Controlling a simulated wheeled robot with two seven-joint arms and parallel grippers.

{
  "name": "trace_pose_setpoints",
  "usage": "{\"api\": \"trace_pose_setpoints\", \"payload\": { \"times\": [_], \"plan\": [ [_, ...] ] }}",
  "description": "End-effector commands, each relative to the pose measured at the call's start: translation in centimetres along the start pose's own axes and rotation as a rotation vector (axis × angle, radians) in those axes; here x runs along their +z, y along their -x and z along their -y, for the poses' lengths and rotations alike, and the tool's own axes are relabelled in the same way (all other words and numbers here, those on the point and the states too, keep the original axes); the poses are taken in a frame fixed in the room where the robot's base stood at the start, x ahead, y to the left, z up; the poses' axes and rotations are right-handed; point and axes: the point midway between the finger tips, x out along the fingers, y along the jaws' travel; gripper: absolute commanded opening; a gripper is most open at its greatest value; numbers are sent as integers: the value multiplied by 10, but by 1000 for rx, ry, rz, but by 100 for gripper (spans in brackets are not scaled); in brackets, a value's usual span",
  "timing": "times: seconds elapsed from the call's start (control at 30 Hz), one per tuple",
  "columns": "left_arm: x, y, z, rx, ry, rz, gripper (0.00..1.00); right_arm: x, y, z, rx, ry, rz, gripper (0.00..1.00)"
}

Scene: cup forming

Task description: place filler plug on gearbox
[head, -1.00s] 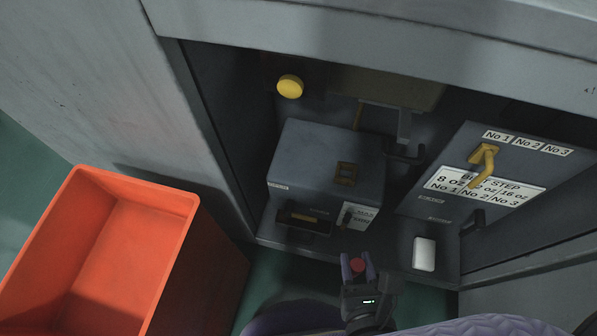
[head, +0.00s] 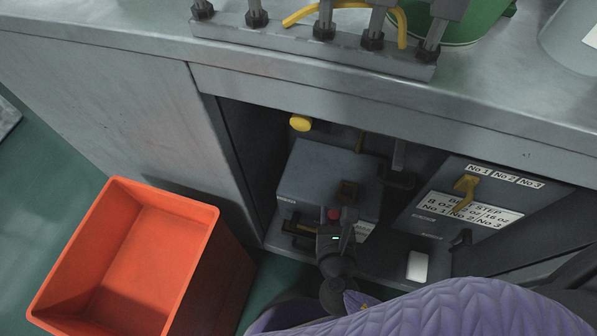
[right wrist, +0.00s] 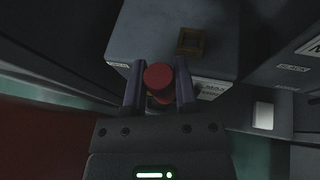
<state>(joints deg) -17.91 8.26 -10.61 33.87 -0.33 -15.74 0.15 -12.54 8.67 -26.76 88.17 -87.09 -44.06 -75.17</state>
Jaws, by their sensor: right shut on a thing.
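The red filler plug (head: 334,213) is held between the fingers of my right gripper (head: 337,217). In the right wrist view, the plug's round red top (right wrist: 158,77) shows between the two fingers (right wrist: 158,86). The gearbox is a grey box (head: 314,170) inside the open cabinet bay. A square brownish collar (head: 348,188) sits on its top; in the wrist view the collar (right wrist: 191,41) lies beyond the plug and a little right. The plug is apart from the collar. The plug's lower part is mostly hidden. My left gripper is out of view.
An orange bin (head: 128,262) stands on the floor at left. A panel with a yellow handle (head: 466,186) and labels is right of the gearbox. A yellow knob (head: 300,123) is behind it. A white block (head: 417,266) lies front right. The worktop overhangs the bay.

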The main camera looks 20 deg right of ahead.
Motion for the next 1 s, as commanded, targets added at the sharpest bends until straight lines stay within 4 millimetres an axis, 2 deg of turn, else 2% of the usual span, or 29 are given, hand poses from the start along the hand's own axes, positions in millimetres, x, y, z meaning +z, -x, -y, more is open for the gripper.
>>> {"api": "trace_pose_setpoints", "payload": {
  "times": [0.03, 0.2, 0.3, 0.5, 0.6, 0.83, 0.97, 1.0],
  "plan": [
    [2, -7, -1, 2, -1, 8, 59, 3, -16, -8, 0, -7, 3, 0],
    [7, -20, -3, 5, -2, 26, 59, 22, -66, -32, 1, -4, 1, 0],
    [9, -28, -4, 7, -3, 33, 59, 31, -90, -44, 1, -2, 0, 0],
    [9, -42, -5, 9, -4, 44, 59, 47, -126, -62, 2, -1, -1, 0],
    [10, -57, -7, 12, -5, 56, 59, 28, -133, -61, 1, 3, -8, 0],
    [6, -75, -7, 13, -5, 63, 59, 8, -141, -61, 1, 1, -6, 0],
    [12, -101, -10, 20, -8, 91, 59, -22, -152, -61, 1, 2, -10, 0],
    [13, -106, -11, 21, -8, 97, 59, -23, -156, -62, 1, 1, -8, 0]
  ]
}}
